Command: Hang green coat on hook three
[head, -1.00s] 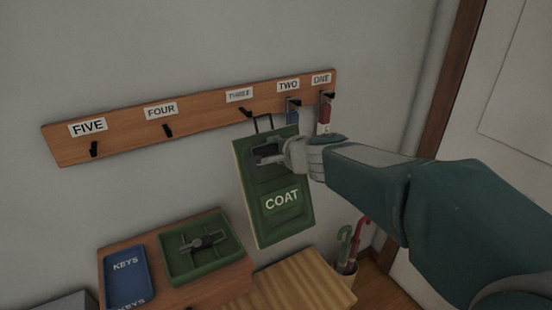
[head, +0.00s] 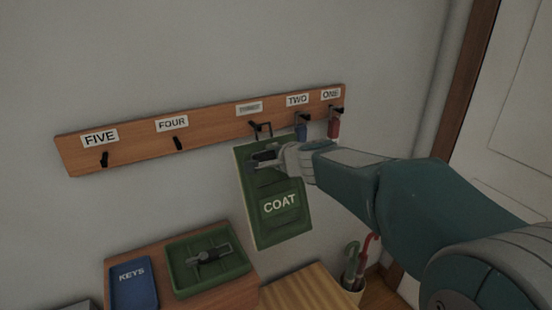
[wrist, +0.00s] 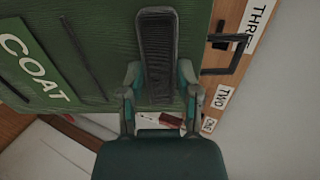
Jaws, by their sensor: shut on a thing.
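The green coat (head: 280,222) is a flat green panel with a COAT label and a dark wire loop at its top. My gripper (head: 268,157) is shut on the dark grip on the coat's upper face. The coat hangs slightly tilted in front of the wall, below the hook board. Hook three (head: 256,126) is under the THREE label, and the coat's loop is right at it. The wrist view shows the loop (wrist: 238,55) close to the THREE label; I cannot tell whether it is around the hook. The coat (wrist: 85,50) fills the upper left there.
The wooden hook board (head: 215,122) runs along the wall. A blue item (head: 301,131) hangs at hook two and a red one (head: 333,127) at hook one. Below stand a blue KEYS tray (head: 134,287), a green tray (head: 182,287), a slatted bench (head: 310,290) and an umbrella holder (head: 354,286).

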